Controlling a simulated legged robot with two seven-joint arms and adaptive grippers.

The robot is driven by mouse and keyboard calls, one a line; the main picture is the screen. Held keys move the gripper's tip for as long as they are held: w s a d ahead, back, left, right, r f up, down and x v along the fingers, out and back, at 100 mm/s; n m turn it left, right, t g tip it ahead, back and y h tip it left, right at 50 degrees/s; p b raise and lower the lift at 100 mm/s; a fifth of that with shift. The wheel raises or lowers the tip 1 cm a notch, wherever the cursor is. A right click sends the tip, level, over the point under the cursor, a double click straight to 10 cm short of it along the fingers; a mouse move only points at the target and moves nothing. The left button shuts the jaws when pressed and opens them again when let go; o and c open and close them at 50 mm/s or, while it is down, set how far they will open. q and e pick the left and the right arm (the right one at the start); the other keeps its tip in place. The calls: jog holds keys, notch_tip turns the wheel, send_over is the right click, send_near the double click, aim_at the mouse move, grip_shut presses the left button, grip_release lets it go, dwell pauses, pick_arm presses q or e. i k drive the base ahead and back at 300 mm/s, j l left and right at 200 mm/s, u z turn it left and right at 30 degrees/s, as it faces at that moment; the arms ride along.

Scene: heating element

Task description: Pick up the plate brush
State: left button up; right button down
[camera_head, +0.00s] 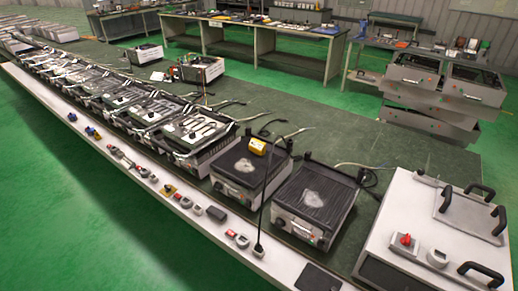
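No plate brush can be made out with certainty. A small yellow block (258,146) sits at the back edge of a grill unit with a dark top plate (240,168); I cannot tell whether it is the brush. Neither of my grippers is in view.
A long row of units with exposed heating elements (198,130) runs to the far left. Small parts and switches lie along the white ledge (90,150). A white box with black handles (435,235) stands at right. Workbenches (270,40) stand behind; green floor lies between.

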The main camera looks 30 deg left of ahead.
aim_at(215, 213)
jog(key=u, duration=1.5)
